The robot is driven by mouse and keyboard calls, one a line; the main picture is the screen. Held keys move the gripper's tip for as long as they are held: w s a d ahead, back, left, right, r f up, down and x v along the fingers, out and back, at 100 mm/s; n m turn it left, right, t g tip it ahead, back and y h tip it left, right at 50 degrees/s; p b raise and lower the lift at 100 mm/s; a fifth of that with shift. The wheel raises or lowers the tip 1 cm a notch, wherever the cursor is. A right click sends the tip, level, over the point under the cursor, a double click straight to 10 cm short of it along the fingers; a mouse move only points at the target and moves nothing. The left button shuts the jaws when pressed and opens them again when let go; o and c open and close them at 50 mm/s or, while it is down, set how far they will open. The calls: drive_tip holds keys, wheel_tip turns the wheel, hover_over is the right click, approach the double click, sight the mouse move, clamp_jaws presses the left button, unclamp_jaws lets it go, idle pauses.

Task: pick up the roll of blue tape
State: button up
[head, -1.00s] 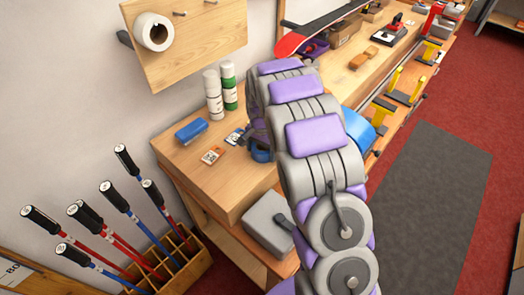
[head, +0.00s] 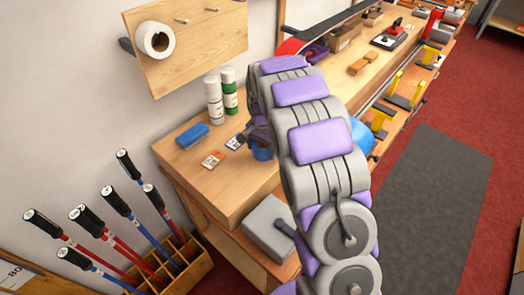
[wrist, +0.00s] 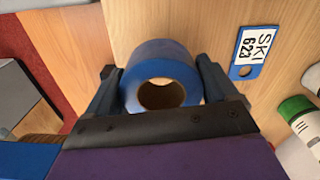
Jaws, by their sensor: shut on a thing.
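The roll of blue tape (wrist: 161,56) is between the two dark fingers of my gripper (wrist: 160,92) in the wrist view. The fingers are shut on its left and right sides, and its open core faces the camera. In the head view the blue tape (head: 262,152) shows as a small blue patch at the left of my arm, over the near end of the bench. My gripper (head: 258,135) is mostly hidden there behind my arm. I cannot tell clearly whether the roll touches the bench top.
A blue block (head: 192,136) and spray cans (head: 214,99) stand farther back. A grey box (head: 268,226) is below the bench top. A rack of poles (head: 160,268) stands at left.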

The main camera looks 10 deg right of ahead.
drive_tip(key=s+d+r+p, duration=0.1)
drive_tip(key=s+p, duration=0.1)
drive_tip(key=s, duration=1.4)
drive_tip(key=shift+d+r, duration=0.2)
drive_tip(key=shift+d, duration=0.2)
